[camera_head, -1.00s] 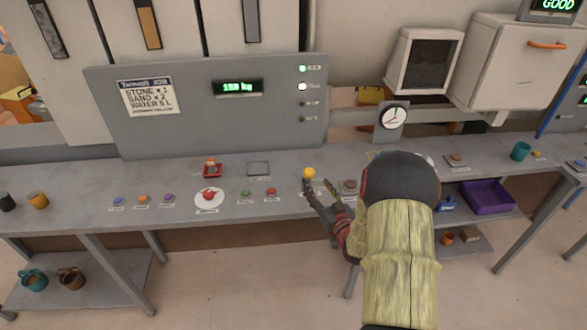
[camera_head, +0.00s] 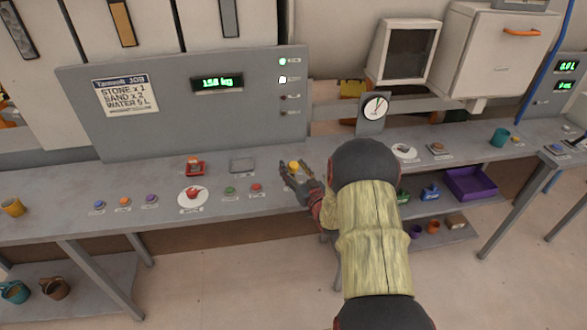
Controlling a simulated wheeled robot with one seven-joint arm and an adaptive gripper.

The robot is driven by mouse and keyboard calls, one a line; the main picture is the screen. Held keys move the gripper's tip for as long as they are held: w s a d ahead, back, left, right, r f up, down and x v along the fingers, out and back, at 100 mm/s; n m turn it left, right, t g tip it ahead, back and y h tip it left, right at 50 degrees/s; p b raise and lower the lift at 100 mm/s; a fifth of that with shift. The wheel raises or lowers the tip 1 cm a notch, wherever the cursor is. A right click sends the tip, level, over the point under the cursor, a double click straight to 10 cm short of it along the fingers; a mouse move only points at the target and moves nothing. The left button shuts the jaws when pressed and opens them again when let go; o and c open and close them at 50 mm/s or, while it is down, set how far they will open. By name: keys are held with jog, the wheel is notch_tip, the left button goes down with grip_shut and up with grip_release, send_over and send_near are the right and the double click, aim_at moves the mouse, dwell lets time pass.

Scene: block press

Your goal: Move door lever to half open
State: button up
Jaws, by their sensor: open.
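A yellow round knob (camera_head: 294,165), which seems to be the door lever's handle, stands on the grey counter right of the small red and green buttons. My gripper (camera_head: 293,173) is open at the knob, with its fingers close around or in front of it. I cannot tell whether they touch it. The lever's shaft and base are hidden by my gripper, so its angle cannot be read. My arm covers the counter to the right of the knob.
A round dial gauge (camera_head: 374,107) stands behind my arm. A grey panel (camera_head: 190,115) with a green display rises at the back left. Small buttons and a white round plate with a red control (camera_head: 193,194) lie left of my gripper. A purple tray (camera_head: 470,184) sits on the lower right shelf.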

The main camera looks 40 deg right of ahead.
jog(key=shift+c, duration=1.1)
grip_shut()
